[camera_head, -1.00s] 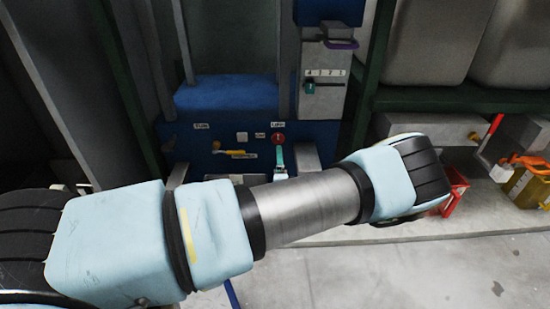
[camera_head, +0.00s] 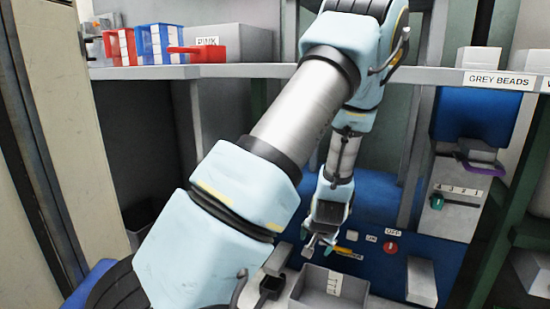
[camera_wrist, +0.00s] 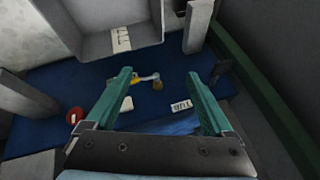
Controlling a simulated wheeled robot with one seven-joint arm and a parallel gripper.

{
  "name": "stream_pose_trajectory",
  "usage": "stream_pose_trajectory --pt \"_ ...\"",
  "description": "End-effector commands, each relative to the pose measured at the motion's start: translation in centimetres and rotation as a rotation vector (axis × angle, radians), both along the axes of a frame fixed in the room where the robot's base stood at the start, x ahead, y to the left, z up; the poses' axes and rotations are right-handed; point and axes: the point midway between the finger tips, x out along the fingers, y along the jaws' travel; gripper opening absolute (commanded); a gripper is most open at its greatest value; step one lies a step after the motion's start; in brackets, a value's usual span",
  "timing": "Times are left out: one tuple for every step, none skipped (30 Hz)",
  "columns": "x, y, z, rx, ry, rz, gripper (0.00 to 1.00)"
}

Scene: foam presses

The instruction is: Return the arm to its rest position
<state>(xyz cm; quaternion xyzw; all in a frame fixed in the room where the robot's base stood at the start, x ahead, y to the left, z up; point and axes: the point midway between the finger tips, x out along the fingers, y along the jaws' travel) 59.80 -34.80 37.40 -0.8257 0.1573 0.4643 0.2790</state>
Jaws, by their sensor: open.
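My arm crosses the head view from the lower left, bends at the top and hangs down over a blue press panel (camera_head: 368,248). My gripper (camera_head: 318,243) is at its lower end, small and partly hidden there. In the wrist view its two teal fingers (camera_wrist: 162,76) stand wide apart with nothing between them. Past the fingers lie the panel (camera_wrist: 50,80), a small lever with a yellow part (camera_wrist: 136,80), and a white button (camera_wrist: 127,103). I cannot tell how far the fingertips are from the panel.
A grey open tray (camera_head: 318,288) with a marked strip stands below the gripper. A red knob (camera_head: 391,247) is to its right. A shelf (camera_head: 250,71) with red and blue bins (camera_head: 160,44) runs behind the arm. A selector box (camera_head: 452,205) and green post (camera_head: 510,215) stand right.

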Motion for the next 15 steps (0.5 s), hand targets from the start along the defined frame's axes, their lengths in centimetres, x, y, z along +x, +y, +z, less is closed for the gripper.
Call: stream_pose_trajectory --pt "-0.3 1.6 2.2 -0.049 0.044 0.058 0.87" --pt "-0.7 2.5 3.2 -0.072 0.075 0.086 0.87" --pt "-1.3 3.6 4.5 -0.102 0.113 0.124 0.87" --pt "-1.8 4.5 5.6 -0.124 0.141 0.151 0.87" --pt "-2.4 5.4 6.6 -0.143 0.167 0.179 0.87" --pt "-3.2 6.7 8.0 -0.166 0.199 0.213 0.87" --pt "-3.9 7.5 9.0 -0.18 0.221 0.237 0.87" --pt "-4.5 8.4 9.9 -0.191 0.242 0.26 0.87" --pt "-5.4 9.6 11.0 -0.203 0.266 0.289 0.87" --pt "-6.0 10.4 11.8 -0.211 0.282 0.31 0.87" --pt "-6.7 11.2 12.5 -0.217 0.297 0.329 0.87" --pt "-7.5 12.1 13.4 -0.221 0.313 0.351 0.87" --pt "-8.1 12.8 13.9 -0.223 0.325 0.37 0.87" --pt "-8.7 13.4 14.5 -0.224 0.335 0.385 0.87" --pt "-9.4 14.3 15.2 -0.224 0.347 0.406 0.87"
